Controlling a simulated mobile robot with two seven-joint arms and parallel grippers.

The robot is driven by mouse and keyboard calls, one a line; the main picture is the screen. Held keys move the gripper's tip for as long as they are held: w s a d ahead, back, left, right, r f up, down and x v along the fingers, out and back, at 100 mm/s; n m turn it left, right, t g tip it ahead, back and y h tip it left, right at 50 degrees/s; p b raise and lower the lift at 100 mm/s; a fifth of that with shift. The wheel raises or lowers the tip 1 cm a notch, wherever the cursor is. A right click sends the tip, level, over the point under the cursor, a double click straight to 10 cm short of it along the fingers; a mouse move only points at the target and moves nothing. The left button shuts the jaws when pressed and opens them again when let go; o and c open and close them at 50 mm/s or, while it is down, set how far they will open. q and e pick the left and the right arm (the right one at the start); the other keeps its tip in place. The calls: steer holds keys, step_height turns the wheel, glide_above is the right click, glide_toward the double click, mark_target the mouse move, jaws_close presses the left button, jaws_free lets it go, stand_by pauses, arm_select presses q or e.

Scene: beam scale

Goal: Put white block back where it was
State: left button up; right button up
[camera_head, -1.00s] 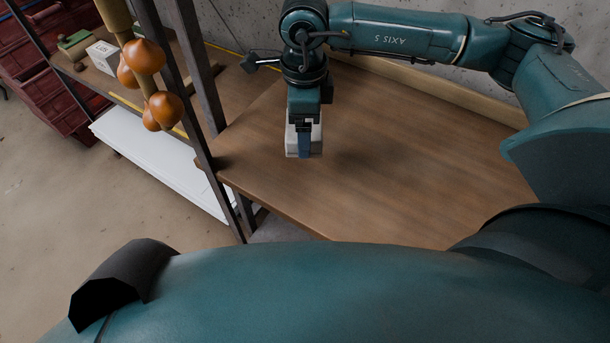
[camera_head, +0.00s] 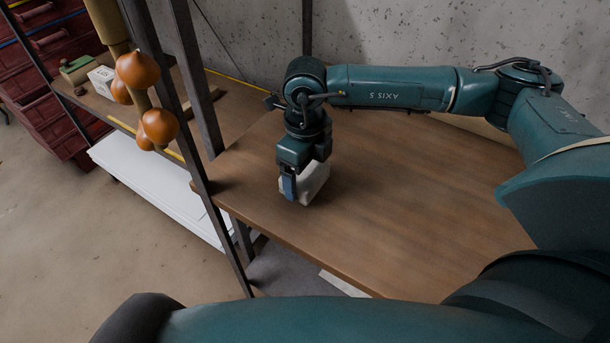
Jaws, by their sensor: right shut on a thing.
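A white block (camera_head: 314,184) is held in my right gripper (camera_head: 297,190), over the left part of the wooden tabletop (camera_head: 410,205). The gripper is shut on it, and its blue finger covers part of the block's near side. The block looks slightly turned; I cannot tell whether it touches the tabletop. Another white block (camera_head: 101,79), with a dark mark, stands on the shelf at the upper left. My left gripper is not in view.
A dark metal shelf post (camera_head: 190,135) stands at the left of the tabletop. Onion-like orange bulbs (camera_head: 159,127) hang in front of the shelf. A green box (camera_head: 78,69) sits beside the shelf block. Red drawers (camera_head: 50,60) are at far left. The tabletop's right side is clear.

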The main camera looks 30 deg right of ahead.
steer(key=shift+f, duration=0.85)
steer(key=shift+f, duration=0.2)
steer(key=o, duration=0.9)
steer(key=shift+o, duration=0.2)
steer(key=shift+r, duration=0.1)
step_height(320, 180, up, 12)
